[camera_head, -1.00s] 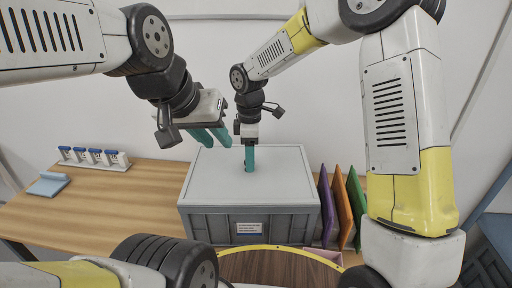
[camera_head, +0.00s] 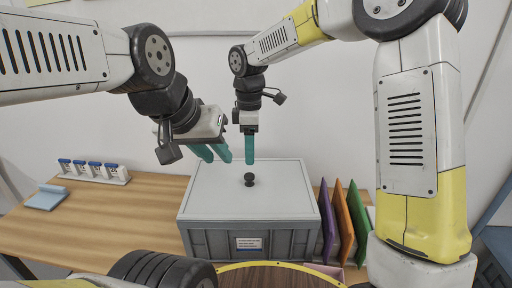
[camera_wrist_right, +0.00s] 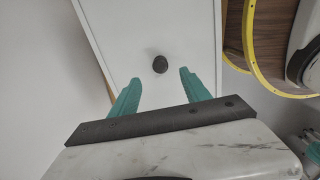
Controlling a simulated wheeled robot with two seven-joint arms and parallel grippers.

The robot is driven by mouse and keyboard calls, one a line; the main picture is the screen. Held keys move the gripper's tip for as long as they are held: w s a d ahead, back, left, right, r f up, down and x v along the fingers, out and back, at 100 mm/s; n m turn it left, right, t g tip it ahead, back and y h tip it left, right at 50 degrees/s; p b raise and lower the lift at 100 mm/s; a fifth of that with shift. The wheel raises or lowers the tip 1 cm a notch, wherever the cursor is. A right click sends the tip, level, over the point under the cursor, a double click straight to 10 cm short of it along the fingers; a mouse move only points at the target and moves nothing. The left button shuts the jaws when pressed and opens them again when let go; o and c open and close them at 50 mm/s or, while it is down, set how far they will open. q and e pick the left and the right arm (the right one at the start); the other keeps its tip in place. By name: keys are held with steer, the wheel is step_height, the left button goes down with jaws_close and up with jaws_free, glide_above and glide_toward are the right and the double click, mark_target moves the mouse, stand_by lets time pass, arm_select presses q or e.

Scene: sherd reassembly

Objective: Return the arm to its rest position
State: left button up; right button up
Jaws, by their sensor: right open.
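My right gripper (camera_head: 249,148) has teal fingers and hangs above the lid of the grey crate. In the right wrist view its fingers (camera_wrist_right: 158,90) are apart with nothing between them. A small black knob (camera_head: 249,180) stands on the lid below it, and it shows in the wrist view (camera_wrist_right: 160,64) beyond the fingertips. The gripper is clear of the knob. My left gripper (camera_head: 214,153) is at the upper left of the crate, its two teal fingers apart and nothing seen between them.
The grey lidded crate (camera_head: 210,240) stands on the wooden table (camera_head: 130,215). Purple, orange and green upright panels (camera_head: 343,222) stand to its right. A rack of small blue-topped containers (camera_head: 95,171) and a light blue block (camera_head: 46,197) are at the left. The table's left part is mostly clear.

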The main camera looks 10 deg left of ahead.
steer(key=s+d+r+m+t, duration=0.25)
steer(key=d+r+m, duration=0.3)
steer(key=d, duration=0.35)
steer(key=s+d+r+m+t+y, duration=0.1)
steer(key=s+d+r+m+t, duration=0.1)
steer(key=s+d+m, duration=0.4)
steer(key=s+d+r+m+t+y, duration=0.1)
steer(key=s+d+r+m, duration=0.1)
steer(key=s+d+m, duration=0.5)
steer(key=shift+s+d+t, duration=0.35)
steer(key=shift+s+d, duration=0.75)
steer(key=shift+s, duration=0.25)
steer(key=shift+m, duration=0.25)
